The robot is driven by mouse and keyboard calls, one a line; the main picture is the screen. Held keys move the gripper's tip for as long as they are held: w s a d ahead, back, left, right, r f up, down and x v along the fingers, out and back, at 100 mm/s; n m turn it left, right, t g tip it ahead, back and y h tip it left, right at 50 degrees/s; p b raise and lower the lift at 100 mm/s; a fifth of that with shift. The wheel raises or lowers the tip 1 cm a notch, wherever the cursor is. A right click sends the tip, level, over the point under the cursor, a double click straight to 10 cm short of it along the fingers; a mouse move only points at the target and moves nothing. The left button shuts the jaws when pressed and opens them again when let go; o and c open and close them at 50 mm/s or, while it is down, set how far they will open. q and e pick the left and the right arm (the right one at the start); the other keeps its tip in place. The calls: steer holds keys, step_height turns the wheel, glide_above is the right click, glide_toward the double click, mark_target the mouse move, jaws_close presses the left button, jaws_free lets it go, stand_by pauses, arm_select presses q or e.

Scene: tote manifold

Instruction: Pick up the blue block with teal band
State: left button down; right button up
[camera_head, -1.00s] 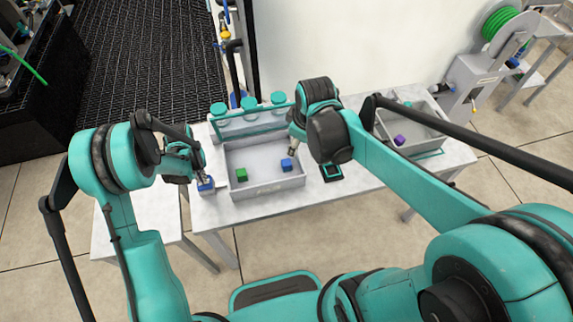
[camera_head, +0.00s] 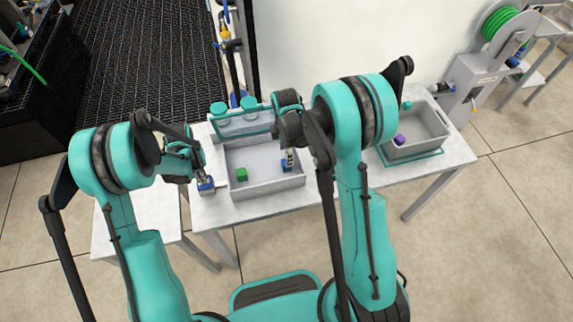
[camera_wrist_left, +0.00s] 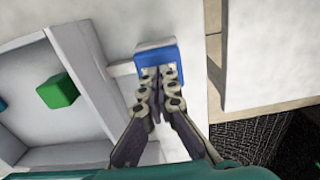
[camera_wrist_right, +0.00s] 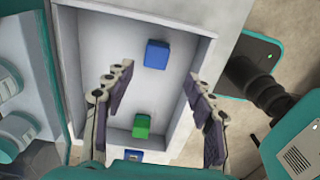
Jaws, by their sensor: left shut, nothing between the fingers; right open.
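A plain-looking blue block (camera_head: 286,167) lies in the right part of the grey tote, partly covered by my right gripper (camera_head: 290,157). It also shows in the right wrist view (camera_wrist_right: 157,54); I cannot make out a teal band on it. My right gripper (camera_wrist_right: 157,80) is open, its fingers apart over the tote (camera_wrist_right: 93,30), with the block beyond the fingertips and nothing held. My left gripper (camera_wrist_left: 159,74) is shut and empty at a blue-rimmed piece with a pale centre (camera_wrist_left: 157,53), outside the tote; I cannot tell whether they touch.
A green block (camera_head: 241,174) lies in the same tote, left of the blue one. Teal-capped canisters (camera_head: 220,109) stand behind the tote. A second tote (camera_head: 437,138) with a purple block (camera_head: 399,139) stands at the right of the white table (camera_head: 455,155).

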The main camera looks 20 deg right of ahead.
steer(key=f, duration=0.8)
steer(key=shift+w+d+f, duration=0.1)
steer(key=shift+w+d, duration=0.05)
steer(key=shift+w, duration=0.15)
steer(key=shift+c, duration=0.3)
steer(key=c, duration=1.2)
